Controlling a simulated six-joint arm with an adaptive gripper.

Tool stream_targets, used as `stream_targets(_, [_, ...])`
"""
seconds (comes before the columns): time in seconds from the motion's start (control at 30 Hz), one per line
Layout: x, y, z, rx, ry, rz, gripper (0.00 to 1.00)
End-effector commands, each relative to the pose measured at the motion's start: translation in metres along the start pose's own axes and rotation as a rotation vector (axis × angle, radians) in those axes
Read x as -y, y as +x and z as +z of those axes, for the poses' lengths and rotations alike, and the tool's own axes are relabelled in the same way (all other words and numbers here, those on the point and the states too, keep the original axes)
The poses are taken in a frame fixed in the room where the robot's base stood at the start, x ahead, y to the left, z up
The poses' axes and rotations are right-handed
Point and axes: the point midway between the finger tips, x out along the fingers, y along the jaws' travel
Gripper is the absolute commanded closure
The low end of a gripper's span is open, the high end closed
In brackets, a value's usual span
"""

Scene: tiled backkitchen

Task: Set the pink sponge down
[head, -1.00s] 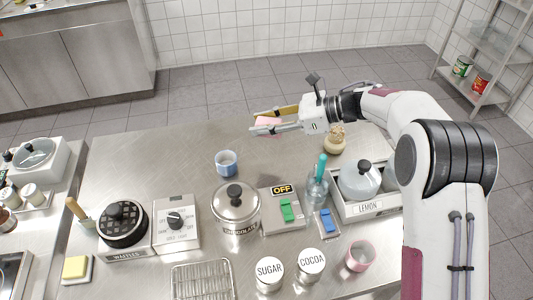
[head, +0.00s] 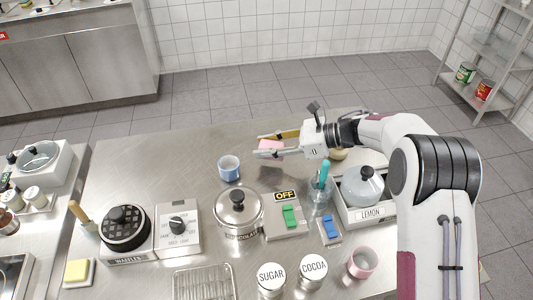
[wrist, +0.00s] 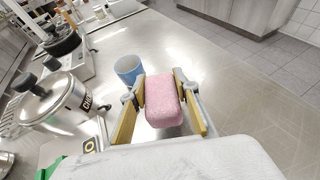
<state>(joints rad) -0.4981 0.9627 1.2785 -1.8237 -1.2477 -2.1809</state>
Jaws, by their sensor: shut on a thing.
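The pink sponge (head: 270,147) is a soft rounded block between the two fingers of my gripper (head: 268,146), near the far edge of the steel table (head: 185,158). In the wrist view the sponge (wrist: 162,102) sits lengthwise between the yellow-padded fingers of my gripper (wrist: 160,105), which is shut on it. A faint dark reflection lies on the table below it in the head view. The sponge appears held above the bare steel; the exact gap cannot be told.
A blue cup (head: 229,168) stands left of the gripper.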

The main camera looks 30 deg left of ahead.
Motion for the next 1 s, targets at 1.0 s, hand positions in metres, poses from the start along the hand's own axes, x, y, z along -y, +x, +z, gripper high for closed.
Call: stream_targets(1.0, [0.0, 0.013, -0.031, 0.0, 0.001, 0.0, 0.53])
